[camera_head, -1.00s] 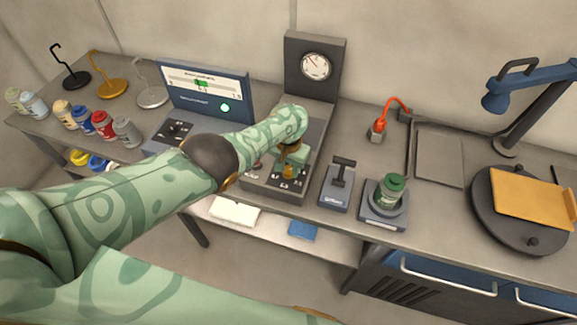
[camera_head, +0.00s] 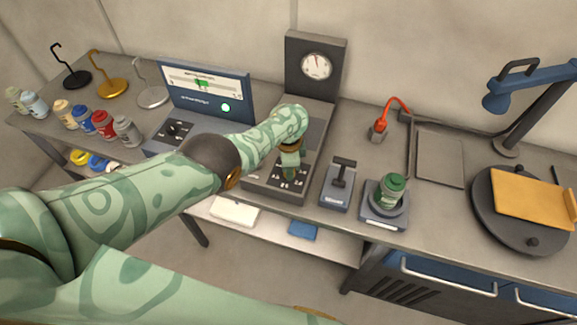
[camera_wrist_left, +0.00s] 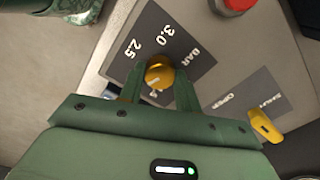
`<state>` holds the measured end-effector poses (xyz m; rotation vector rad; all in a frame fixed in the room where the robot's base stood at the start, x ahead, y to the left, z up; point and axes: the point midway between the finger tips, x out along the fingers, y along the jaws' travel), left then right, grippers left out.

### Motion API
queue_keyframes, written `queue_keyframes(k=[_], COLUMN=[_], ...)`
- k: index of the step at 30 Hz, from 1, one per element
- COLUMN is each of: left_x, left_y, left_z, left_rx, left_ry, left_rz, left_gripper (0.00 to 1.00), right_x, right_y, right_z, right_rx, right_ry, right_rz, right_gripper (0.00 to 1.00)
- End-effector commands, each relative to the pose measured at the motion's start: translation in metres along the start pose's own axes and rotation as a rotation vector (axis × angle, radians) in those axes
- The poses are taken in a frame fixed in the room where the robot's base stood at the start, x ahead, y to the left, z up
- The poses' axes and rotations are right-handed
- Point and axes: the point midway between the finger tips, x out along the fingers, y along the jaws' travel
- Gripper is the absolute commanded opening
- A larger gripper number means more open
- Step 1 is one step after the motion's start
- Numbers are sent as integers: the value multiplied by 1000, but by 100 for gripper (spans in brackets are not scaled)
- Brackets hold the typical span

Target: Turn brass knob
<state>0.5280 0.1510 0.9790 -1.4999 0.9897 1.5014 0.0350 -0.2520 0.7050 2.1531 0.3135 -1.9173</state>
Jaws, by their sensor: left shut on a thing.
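The brass knob (camera_wrist_left: 160,72) sits on a dark dial plate with printed numbers and the word BAR in the left wrist view. My left gripper (camera_wrist_left: 160,80) is shut on the knob, with one green finger on each side of it. In the head view my left gripper (camera_head: 291,166) reaches down onto the front panel of the gauge console (camera_head: 262,189) and hides the knob. The round gauge (camera_head: 316,66) stands on the upright back of the console, its needle pointing nearly straight up. My right gripper is not in view.
A yellow lever (camera_wrist_left: 265,126) and a red button (camera_wrist_left: 238,5) sit near the knob. A lever box (camera_head: 337,188) and a stand with a green-lidded jar (camera_head: 391,190) are to the right. A screen (camera_head: 205,93) stands to the left.

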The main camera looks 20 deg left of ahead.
Motion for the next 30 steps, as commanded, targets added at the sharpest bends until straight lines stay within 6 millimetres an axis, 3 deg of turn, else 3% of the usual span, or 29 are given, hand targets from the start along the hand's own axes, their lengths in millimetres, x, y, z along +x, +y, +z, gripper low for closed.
queue_keyframes(k=[30], left_x=[-2], left_y=[0], left_z=[-4], left_rx=[963], left_ry=[6], left_rz=[-6], left_gripper=[10], right_x=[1], right_y=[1], right_z=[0], right_rx=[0], right_ry=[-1], right_rz=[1], right_gripper=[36])
